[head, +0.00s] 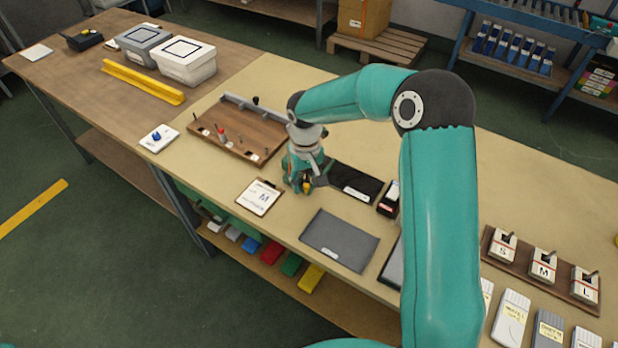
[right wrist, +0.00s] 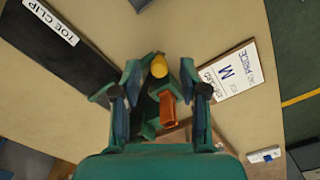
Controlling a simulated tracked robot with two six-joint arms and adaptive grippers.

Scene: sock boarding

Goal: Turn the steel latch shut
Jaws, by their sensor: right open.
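The steel latch cannot be picked out for certain. A grey metal bar (head: 250,107) with dark fittings lies along the back of a wooden board (head: 225,140) with several pegs. My right arm partly covers its right end. My right gripper (head: 306,186) points down over the table, right of the board, between a clipboard marked M (head: 260,197) and a black mat (head: 358,184). In the right wrist view the gripper (right wrist: 158,85) is open. A yellow rounded piece (right wrist: 159,66) and an orange-brown piece (right wrist: 167,108) show between its fingers; whether they touch is unclear. My left gripper is out of view.
A grey mat (head: 340,239) lies in front of the black mat. A rack with S, M and L blocks (head: 543,265) stands at the right. Lidded boxes (head: 183,61) and a yellow rail (head: 142,82) are at the back left. Bare tabletop lies behind my right arm.

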